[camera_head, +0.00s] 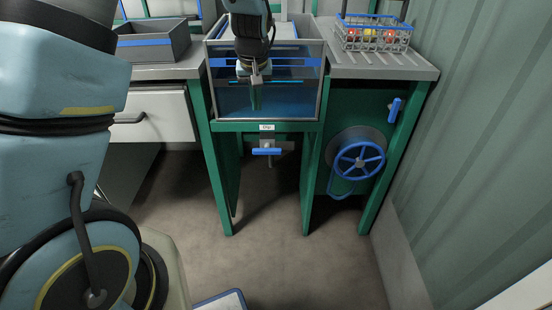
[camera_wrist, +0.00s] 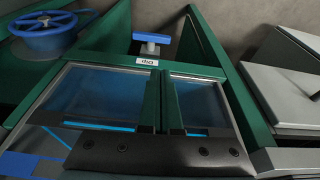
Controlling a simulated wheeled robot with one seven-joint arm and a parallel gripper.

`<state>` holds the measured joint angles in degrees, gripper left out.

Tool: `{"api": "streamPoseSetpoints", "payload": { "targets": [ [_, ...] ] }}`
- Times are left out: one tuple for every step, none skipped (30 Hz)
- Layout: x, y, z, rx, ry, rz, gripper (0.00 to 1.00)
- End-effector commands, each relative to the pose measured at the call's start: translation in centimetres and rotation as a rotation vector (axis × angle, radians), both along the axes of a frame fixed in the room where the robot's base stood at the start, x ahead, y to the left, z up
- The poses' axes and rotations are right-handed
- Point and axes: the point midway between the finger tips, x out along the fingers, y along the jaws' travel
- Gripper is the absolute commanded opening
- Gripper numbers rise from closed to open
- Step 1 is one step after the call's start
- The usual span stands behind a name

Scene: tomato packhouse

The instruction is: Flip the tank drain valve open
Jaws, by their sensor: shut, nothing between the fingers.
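The tank (camera_head: 300,98) has a clear front with blue liquid behind it and sits in a green frame; it fills the middle of the wrist view (camera_wrist: 100,92). Under it, below a small white label (camera_head: 267,128), is the drain valve with a blue bar handle (camera_head: 267,151), lying crosswise. The handle also shows in the wrist view (camera_wrist: 151,38), beyond the label. My gripper (camera_head: 255,106) points down at the tank, above and apart from the handle. Its two dark green fingers (camera_wrist: 160,88) are together and empty. Its exact distance from the glass is hard to tell.
A blue handwheel (camera_head: 359,160) and a small blue lever (camera_head: 395,107) are on the green panel at right. A wire basket (camera_head: 373,36) with tomatoes stands on the right counter, a grey bin (camera_head: 153,42) on the left. Green legs flank the valve; the floor before it is clear.

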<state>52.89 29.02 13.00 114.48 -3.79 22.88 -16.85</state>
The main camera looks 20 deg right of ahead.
Motion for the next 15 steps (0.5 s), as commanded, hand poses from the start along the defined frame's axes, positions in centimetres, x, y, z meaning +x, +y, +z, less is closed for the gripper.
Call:
{"api": "streamPoseSetpoints", "payload": {
  "targets": [
    [-0.3, -1.6, -2.0, 0.000, -0.008, -0.019, 0.00],
    [-0.4, -2.3, -2.5, -0.001, -0.011, -0.025, 0.00],
    [-0.6, -3.1, -3.0, -0.001, -0.015, -0.032, 0.00],
    [-0.6, -3.6, -3.2, -0.002, -0.018, -0.036, 0.00],
    [-0.7, -4.0, -3.5, -0.003, -0.021, -0.039, 0.00],
    [-0.9, -4.5, -3.8, -0.003, -0.022, -0.044, 0.00],
    [-0.9, -4.7, -3.9, -0.003, -0.024, -0.046, 0.00],
    [-0.9, -4.9, -4.0, -0.004, -0.025, -0.047, 0.00],
    [-1.0, -5.1, -4.0, -0.004, -0.027, -0.049, 0.00],
    [-1.0, -5.2, -4.0, -0.005, -0.026, -0.050, 0.00],
    [-1.0, -5.3, -4.0, -0.005, -0.027, -0.050, 0.00],
    [-1.0, -5.3, -3.9, -0.005, -0.027, -0.050, 0.00],
    [-1.0, -5.3, -3.9, -0.005, -0.027, -0.050, 0.00],
    [-1.0, -5.3, -3.9, -0.005, -0.027, -0.050, 0.00],
    [-1.0, -5.2, -3.9, -0.005, -0.026, -0.050, 0.00]
  ]
}}
